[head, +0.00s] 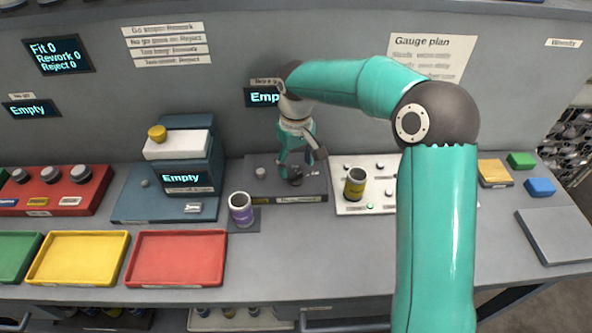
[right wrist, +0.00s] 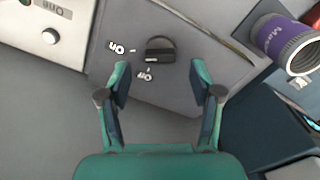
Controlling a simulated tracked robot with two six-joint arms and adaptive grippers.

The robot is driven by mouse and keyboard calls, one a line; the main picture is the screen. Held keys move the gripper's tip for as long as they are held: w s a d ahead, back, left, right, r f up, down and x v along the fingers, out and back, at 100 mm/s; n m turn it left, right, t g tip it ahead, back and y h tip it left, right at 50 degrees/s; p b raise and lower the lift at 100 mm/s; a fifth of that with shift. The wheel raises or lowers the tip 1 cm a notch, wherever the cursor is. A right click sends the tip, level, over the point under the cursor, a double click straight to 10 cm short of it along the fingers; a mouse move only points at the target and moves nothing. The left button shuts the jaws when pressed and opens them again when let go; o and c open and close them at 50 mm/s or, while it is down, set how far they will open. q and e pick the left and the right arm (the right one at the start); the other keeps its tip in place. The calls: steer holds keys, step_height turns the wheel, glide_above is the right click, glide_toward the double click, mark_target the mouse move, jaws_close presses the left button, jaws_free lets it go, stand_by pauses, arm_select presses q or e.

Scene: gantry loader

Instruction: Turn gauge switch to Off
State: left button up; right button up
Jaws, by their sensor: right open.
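The gauge switch is a dark round knob (right wrist: 160,49) with a raised bar, on a grey box (head: 255,184). In the right wrist view, two white labels stand beside it, reading upside down like On and Off. A small pale mark shows on the knob's lower side, but its exact setting is hard to tell. In the head view the knob (head: 295,180) is partly hidden below my right gripper (head: 301,164). That gripper points down, open and empty; in the right wrist view its fingers (right wrist: 160,78) stand apart, short of the knob. My left gripper is not in view.
A purple-labelled can (head: 240,209) stands left of the grey box. A white panel (head: 345,206) with a yellow-and-dark can (head: 355,184) is on its right. A blue machine (head: 185,165) stands further left. The front bench between the red tray (head: 176,258) and my arm is clear.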

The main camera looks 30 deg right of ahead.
mark_target(296, 174)
steer(key=shift+f, duration=1.55)
steer(key=c, duration=1.1)
steer(key=shift+c, duration=0.2)
steer(key=shift+n, duration=0.3)
steer(key=n+p, duration=0.1)
steer(key=n, duration=1)
steer(key=shift+p, duration=0.4)
steer(key=shift+n, duration=0.3)
